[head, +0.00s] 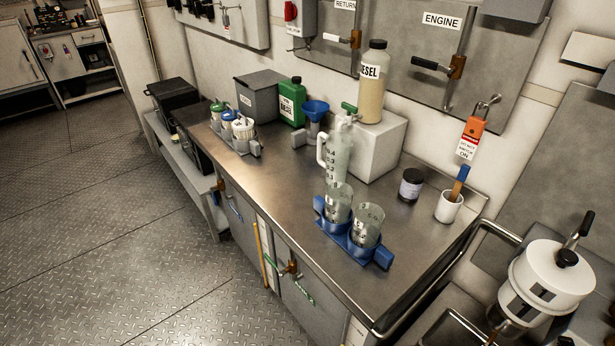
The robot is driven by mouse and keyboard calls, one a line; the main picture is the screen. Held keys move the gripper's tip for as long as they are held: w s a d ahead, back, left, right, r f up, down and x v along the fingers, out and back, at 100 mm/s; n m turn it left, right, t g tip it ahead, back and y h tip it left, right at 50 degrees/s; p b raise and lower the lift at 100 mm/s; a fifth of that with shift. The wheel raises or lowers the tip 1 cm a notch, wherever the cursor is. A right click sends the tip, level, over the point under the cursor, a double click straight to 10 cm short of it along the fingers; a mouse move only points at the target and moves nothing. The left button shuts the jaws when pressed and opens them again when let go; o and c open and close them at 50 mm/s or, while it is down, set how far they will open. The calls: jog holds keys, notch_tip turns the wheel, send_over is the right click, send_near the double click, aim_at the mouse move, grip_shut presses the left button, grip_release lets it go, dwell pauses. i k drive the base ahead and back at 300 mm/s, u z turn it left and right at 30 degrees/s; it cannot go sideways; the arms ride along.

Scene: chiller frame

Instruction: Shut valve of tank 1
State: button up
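No label reading tank 1 can be made out. Several valves show in the head view. On the wall, a valve with a pale lever (341,39) sits under a RETURN sign, and one with a black lever (431,64) sits under an ENGINE sign. Both levers lie roughly across their pipes. Low on the bench front is a brass-coloured valve (290,268) with green handle-like parts (303,292) beside it. A yellow bar (260,256) stands near it. I cannot tell which valve belongs to tank 1. My gripper is not in view.
The steel bench (270,175) carries a blue holder with two beakers (350,240), a diesel bottle (372,85) on a grey block, a green can (292,104) and a dark jar (411,185). A rail (470,240) edges its right end. The floor at left (120,220) is clear.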

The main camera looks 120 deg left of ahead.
aim_at(214, 197)
jog(key=k, duration=1.2)
jog(key=u, duration=3.55)
jog(key=i, duration=1.1)
jog(key=z, duration=0.95)
jog(key=k, duration=0.65)
jog(key=u, duration=1.2)
